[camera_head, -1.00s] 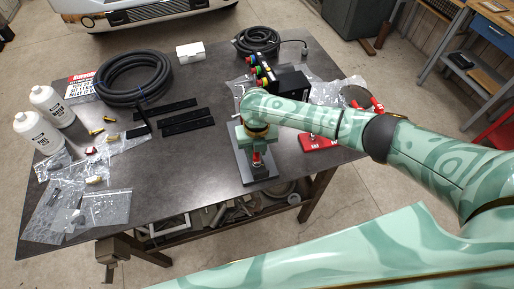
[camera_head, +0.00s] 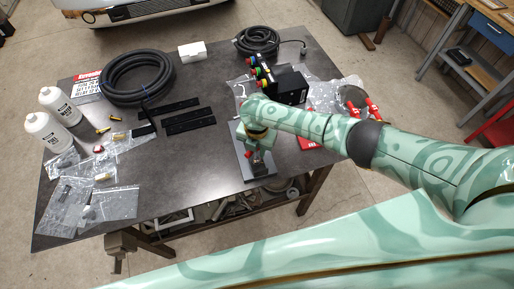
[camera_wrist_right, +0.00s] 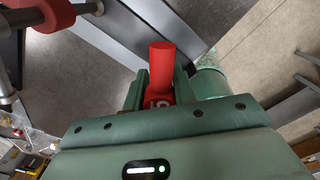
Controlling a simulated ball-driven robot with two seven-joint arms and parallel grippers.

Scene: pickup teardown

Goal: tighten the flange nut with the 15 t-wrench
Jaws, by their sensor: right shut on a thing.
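My right gripper (camera_head: 257,152) is over a grey plate (camera_head: 262,179) near the front edge of the table. In the right wrist view, it is shut on a red handle marked 15, the 15 t-wrench (camera_wrist_right: 161,68). The handle sticks out beyond the fingers. The wrench's lower end and the flange nut are hidden by my gripper and arm, so I cannot tell whether they touch. My left gripper is not in view.
A black box with coloured knobs (camera_head: 291,86) stands behind my right gripper. Black strips (camera_head: 188,121), a hose coil (camera_head: 138,77), plastic bags (camera_head: 110,204) and two white bottles (camera_head: 43,131) lie or stand to the left. The front middle of the table is clear.

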